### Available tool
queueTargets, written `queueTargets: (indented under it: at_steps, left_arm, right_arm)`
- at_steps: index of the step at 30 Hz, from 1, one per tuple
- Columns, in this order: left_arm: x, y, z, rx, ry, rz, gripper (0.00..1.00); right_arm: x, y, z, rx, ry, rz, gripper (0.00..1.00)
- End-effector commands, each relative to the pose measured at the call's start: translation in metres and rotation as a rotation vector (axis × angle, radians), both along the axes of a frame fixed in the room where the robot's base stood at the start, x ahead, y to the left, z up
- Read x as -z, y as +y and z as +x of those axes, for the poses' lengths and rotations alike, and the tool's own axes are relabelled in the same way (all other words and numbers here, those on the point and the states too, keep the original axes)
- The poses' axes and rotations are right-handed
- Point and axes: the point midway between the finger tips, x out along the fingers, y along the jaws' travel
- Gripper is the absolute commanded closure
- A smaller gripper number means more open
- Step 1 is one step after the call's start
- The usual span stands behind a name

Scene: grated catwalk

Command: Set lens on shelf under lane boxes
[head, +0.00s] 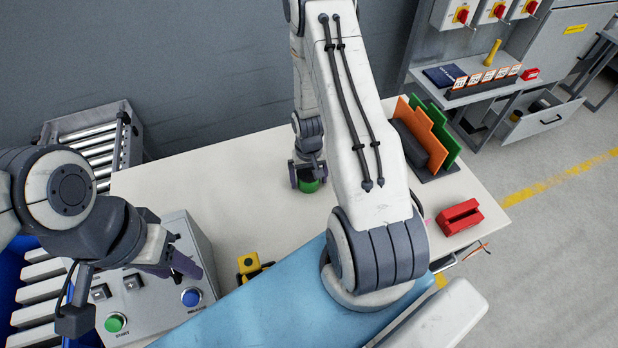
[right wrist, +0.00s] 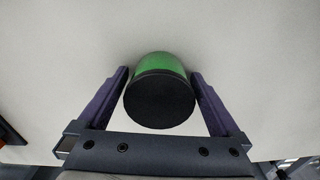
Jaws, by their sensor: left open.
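The green lens with a black end cap (right wrist: 160,98) sits between the two fingers of my right gripper (right wrist: 160,82) in the right wrist view. In the head view my right gripper (head: 308,178) is low at the white table, around the green lens (head: 309,186). The fingers are close to its sides; I cannot tell whether they touch it. My left gripper (head: 182,266) is open and empty above the grey control panel. The lane boxes (head: 497,12), grey with red and yellow knobs, hang at the top right. The grey shelf (head: 462,101) is below them.
The shelf holds a dark blue book (head: 443,76), a row of labelled cards (head: 487,79), a yellow item (head: 492,52) and a red item (head: 530,74). A rack with orange and green plates (head: 430,135) and a red block (head: 459,217) stand at the table's right.

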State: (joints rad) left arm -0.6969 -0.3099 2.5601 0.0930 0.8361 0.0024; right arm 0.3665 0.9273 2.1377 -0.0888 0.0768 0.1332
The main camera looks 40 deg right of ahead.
Motion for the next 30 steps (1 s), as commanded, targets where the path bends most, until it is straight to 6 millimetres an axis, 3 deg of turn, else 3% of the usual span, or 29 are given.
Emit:
queueTargets:
  at_steps: [8,21,30]
  left_arm:
    - [0.000,0.000,0.000,0.000,0.000,0.000,0.50]
    - [0.017,0.000,0.000,0.000,0.000,0.000,0.50]
    - [0.021,0.000,0.000,0.001,0.000,0.000,0.50]
  right_arm:
    - [-0.011,0.000,0.001,0.001,-0.004,-0.002,0.00]
    - [-0.090,0.000,0.002,0.000,-0.006,-0.003,0.00]
    - [-0.121,0.001,0.001,0.000,-0.001,0.000,0.00]
